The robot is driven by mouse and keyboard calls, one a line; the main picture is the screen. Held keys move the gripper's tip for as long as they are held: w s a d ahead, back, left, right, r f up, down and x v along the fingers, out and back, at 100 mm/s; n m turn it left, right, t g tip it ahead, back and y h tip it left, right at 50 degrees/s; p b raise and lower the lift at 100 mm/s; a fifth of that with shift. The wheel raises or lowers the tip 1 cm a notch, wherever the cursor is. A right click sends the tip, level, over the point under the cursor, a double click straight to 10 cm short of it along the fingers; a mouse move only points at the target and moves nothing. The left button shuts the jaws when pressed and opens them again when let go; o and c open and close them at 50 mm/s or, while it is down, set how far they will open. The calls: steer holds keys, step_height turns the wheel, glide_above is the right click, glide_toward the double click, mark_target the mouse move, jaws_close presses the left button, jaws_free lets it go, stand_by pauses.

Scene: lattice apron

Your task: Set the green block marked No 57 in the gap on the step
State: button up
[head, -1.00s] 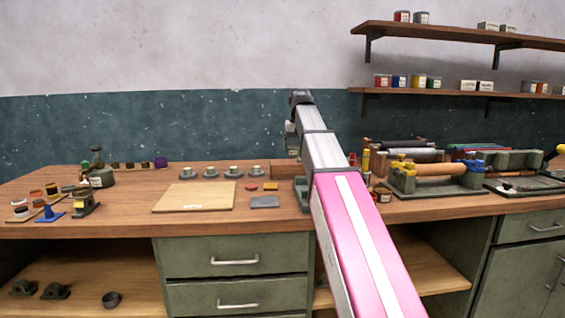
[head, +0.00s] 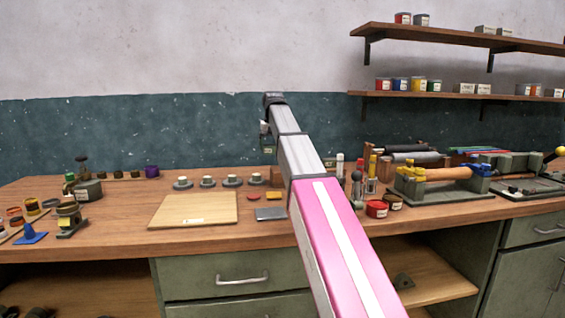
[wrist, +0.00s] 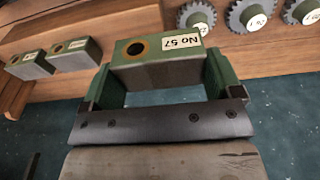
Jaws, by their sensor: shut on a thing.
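The green block marked No 57 (wrist: 158,52) is between the two green fingers of my gripper (wrist: 160,75) in the wrist view. It has a dark round hole with an orange ring and a white label. My gripper is shut on it. In the head view the held block (head: 268,149) hangs under the arm's end, above the back of the bench. The wooden step (wrist: 115,18) runs behind the block in the wrist view. Two similar green blocks (wrist: 74,55) stand by it at the left. The gap cannot be made out; the held block and gripper cover part of the step.
Labelled gears (wrist: 197,16) stand at upper right in the wrist view, close to the held block. A pale board (head: 195,209) and a grey plate (head: 270,214) lie on the bench. The teal wall (head: 130,135) is behind.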

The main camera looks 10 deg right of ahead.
steer(key=w+d+f, duration=0.2)
steer(key=d, duration=0.1)
steer(key=w+d+f, duration=0.1)
steer(key=shift+w+d+f, duration=0.3)
steer(key=shift+d, duration=0.1)
steer(key=shift+f, duration=2)
steer(key=o, duration=1.2)
steer(key=shift+f, duration=0.15)
steer(key=shift+o, duration=0.2)
step_height(320, 180, up, 12)
steer(key=s, duration=0.1)
steer(key=shift+s, duration=0.25)
